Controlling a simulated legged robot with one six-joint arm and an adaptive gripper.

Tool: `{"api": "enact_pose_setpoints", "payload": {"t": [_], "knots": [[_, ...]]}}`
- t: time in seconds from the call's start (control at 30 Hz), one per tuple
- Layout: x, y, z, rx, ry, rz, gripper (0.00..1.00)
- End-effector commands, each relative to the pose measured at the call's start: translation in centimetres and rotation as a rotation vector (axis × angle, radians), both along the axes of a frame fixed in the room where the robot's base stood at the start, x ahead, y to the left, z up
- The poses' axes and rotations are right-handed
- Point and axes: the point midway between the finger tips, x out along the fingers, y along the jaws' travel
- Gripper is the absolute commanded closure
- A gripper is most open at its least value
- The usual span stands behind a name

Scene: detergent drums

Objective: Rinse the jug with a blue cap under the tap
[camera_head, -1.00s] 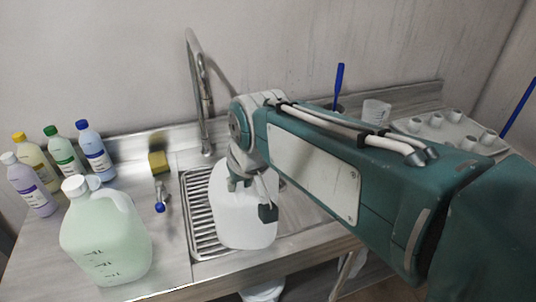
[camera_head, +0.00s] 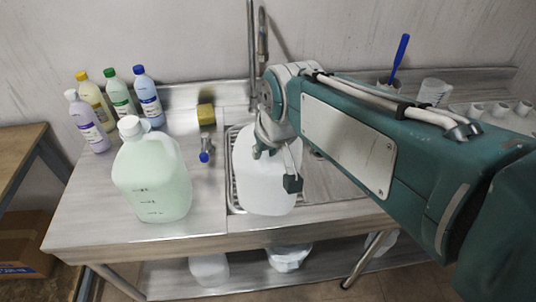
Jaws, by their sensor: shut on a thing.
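My gripper (camera_head: 276,166) is shut on a white jug (camera_head: 264,188), near the jug's top. The jug is upright over the left part of the metal sink (camera_head: 320,180). My gripper and arm hide its top, so I cannot see its cap or the cap's colour. I cannot tell whether its base touches the sink. The tall metal tap (camera_head: 252,55) rises behind the jug, its top cut off by the picture's edge. A pale green jug (camera_head: 155,185) with a white cap stands on the counter to the left.
Several coloured bottles (camera_head: 122,98) stand at the back left. A yellow sponge (camera_head: 206,115) and a small blue-handled fitting (camera_head: 204,157) lie between them and the sink. A clear cup (camera_head: 434,92) stands back right.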

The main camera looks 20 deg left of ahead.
Motion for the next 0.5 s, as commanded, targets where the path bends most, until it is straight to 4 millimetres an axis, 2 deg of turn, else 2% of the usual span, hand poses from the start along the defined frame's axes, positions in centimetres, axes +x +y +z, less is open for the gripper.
{"api": "enact_pose_setpoints", "payload": {"t": [0.5], "knots": [[4.5, 2.7, -1.3, 0.0, 0.001, -0.002, 1.0]]}}
